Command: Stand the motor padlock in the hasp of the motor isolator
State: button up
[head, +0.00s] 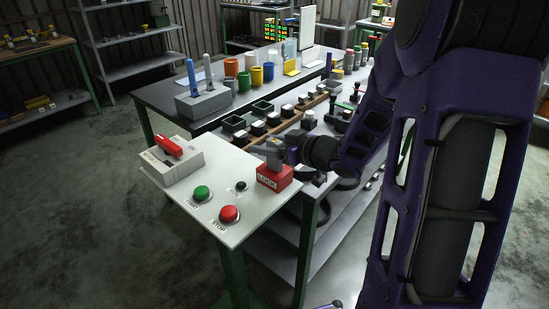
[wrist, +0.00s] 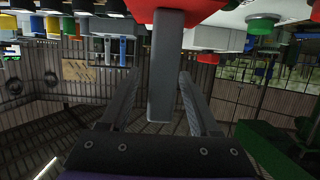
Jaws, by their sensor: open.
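The red padlock (head: 273,178), with a pale label on its front, stands upright on the right part of the white panel. In the wrist view its red body (wrist: 190,7) is at the top edge, and a grey upright bar (wrist: 166,70) runs from it between my fingers. My gripper (head: 272,150) is at the padlock's top, open, with a finger on each side of the bar. Visible gaps separate the bar from both fingers (wrist: 162,85). The motor isolator (head: 165,170) is a pale box with a red handle (head: 174,147) at the panel's left. I cannot make out its hasp.
A green button (head: 201,193), a red button (head: 229,214) and a small dark one (head: 241,186) sit between isolator and padlock. Trays and small parts crowd the area behind the padlock.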

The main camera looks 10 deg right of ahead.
jog(key=shift+w+a+f, duration=0.1)
jog(key=shift+w, duration=0.05)
grip_shut()
dwell(0.4)
